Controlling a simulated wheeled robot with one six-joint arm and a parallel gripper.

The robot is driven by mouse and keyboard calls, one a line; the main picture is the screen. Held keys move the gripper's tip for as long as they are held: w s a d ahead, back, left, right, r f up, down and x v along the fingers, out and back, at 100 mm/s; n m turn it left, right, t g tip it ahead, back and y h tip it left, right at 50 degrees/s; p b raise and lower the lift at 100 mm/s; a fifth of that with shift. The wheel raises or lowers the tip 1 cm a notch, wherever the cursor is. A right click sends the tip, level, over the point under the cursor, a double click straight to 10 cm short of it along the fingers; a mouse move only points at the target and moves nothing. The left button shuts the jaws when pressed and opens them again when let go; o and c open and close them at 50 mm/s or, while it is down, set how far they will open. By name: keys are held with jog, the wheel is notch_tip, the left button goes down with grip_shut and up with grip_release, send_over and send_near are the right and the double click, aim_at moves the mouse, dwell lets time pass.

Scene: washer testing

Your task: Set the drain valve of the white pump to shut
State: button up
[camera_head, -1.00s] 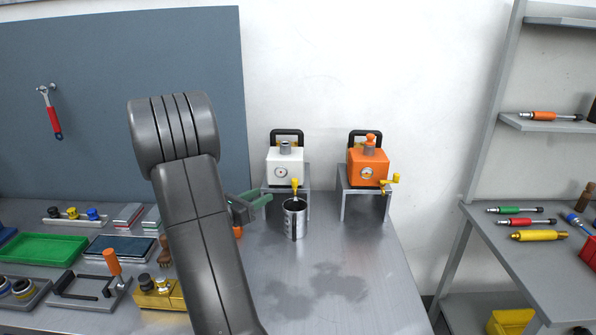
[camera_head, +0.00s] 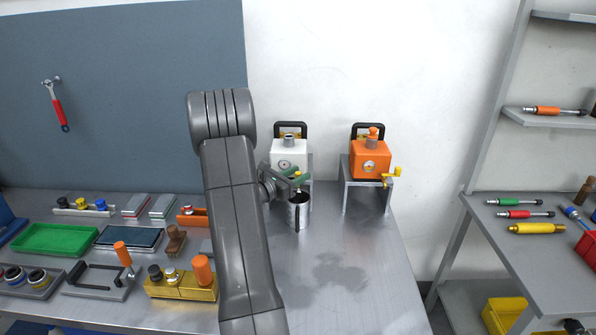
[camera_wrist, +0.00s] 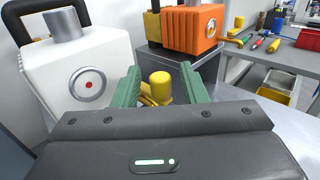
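The white pump (camera_head: 290,152) stands on a metal stand at the back of the bench, with a round gauge on its front; it also shows at the left of the wrist view (camera_wrist: 90,65). Its yellow drain valve (camera_wrist: 160,86) is in the wrist view between the two green fingers of my gripper (camera_wrist: 160,92). The fingers are apart, one on each side of the valve, with visible room around its knob. In the head view my gripper (camera_head: 297,181) is at the pump's front, above a metal cup (camera_head: 298,212), and largely hides the valve.
An orange pump (camera_head: 369,158) with a yellow valve (camera_head: 392,176) stands on its own stand to the right. The cup is directly below my gripper. Trays and fixtures, including a green tray (camera_head: 50,239), fill the bench's left side. The front right bench is clear.

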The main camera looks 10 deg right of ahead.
jog(key=shift+w+d, duration=0.15)
jog(key=shift+d, duration=0.05)
grip_shut()
